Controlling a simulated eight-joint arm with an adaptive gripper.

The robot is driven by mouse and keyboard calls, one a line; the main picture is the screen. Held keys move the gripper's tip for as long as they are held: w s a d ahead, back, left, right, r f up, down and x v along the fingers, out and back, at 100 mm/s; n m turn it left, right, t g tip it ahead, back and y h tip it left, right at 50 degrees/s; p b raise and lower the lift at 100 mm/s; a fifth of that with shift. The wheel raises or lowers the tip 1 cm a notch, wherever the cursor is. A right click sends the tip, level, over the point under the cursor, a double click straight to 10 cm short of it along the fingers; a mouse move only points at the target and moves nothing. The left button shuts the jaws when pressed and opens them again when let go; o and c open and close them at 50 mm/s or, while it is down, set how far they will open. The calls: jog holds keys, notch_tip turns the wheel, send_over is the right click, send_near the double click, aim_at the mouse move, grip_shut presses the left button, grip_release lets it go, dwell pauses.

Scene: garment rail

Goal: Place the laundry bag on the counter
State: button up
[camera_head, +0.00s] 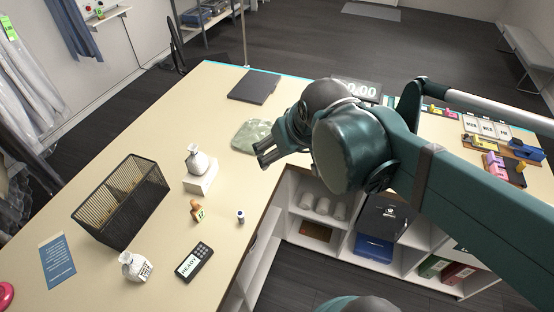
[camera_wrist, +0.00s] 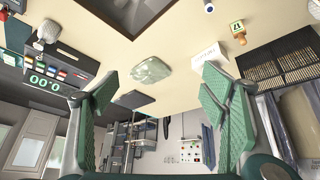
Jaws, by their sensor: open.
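The laundry bag looks to be the pale green, crumpled, flat bag (camera_head: 248,134) lying on the beige counter (camera_head: 190,115), near its inner edge. It also shows in the wrist view (camera_wrist: 151,70), past my fingertips and between them in the picture. My gripper (camera_head: 261,156) is open and empty, just beside the bag's near side in the head view. Its two green fingers stand wide apart in the wrist view (camera_wrist: 159,82). Part of the bag's right side may be hidden by my gripper in the head view.
A dark flat folder (camera_head: 254,87) lies behind the bag. A price display (camera_head: 357,90) is right. Counter left of the bag is clear.

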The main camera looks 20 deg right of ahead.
jog(key=shift+t, duration=0.4)
jog(key=s+a, duration=0.1)
jog(key=s+a+f, duration=0.1)
jog(key=s+a, duration=0.1)
jog(key=shift+s, duration=0.2)
